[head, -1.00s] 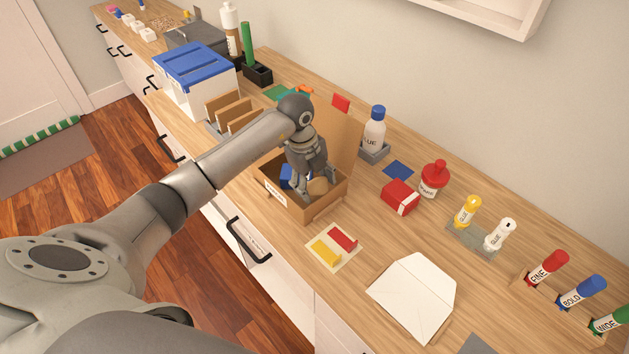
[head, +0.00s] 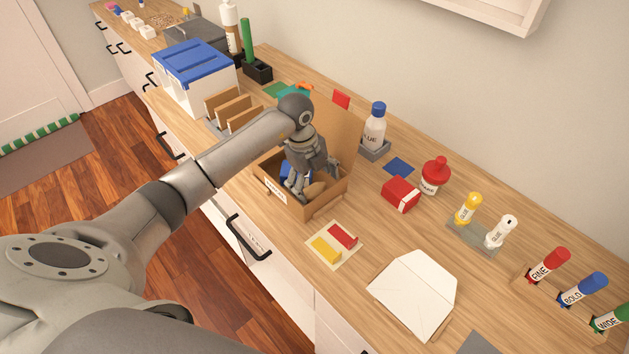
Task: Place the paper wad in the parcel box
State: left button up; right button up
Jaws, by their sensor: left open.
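The parcel box (head: 322,206) is an open brown cardboard box with a raised back flap and a white label on its front, standing on the wooden counter. My left gripper (head: 297,190) points down inside the box, with its fingers open. A tan, rounded object (head: 314,189), which may be the paper wad, lies in the box beside the fingers, partly hidden by them. A blue object (head: 285,172) also shows in the box, left of the gripper. My right gripper is not in view.
A card with red and yellow blocks (head: 334,245) and a white envelope (head: 414,292) lie in front of the box. A red box (head: 401,195), a glue bottle (head: 375,127) and a red-capped bottle (head: 434,177) stand to the right. A file sorter (head: 230,112) stands left.

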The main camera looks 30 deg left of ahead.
aim_at(306, 190)
pick_arm(q)
notch_tip(306, 190, up, 13)
jog(key=s+a+b, duration=0.1)
jog(key=b, duration=0.1)
jog(key=shift+a+b, duration=0.35)
jog(key=shift+b, duration=0.05)
jog(key=shift+s+f, duration=0.1)
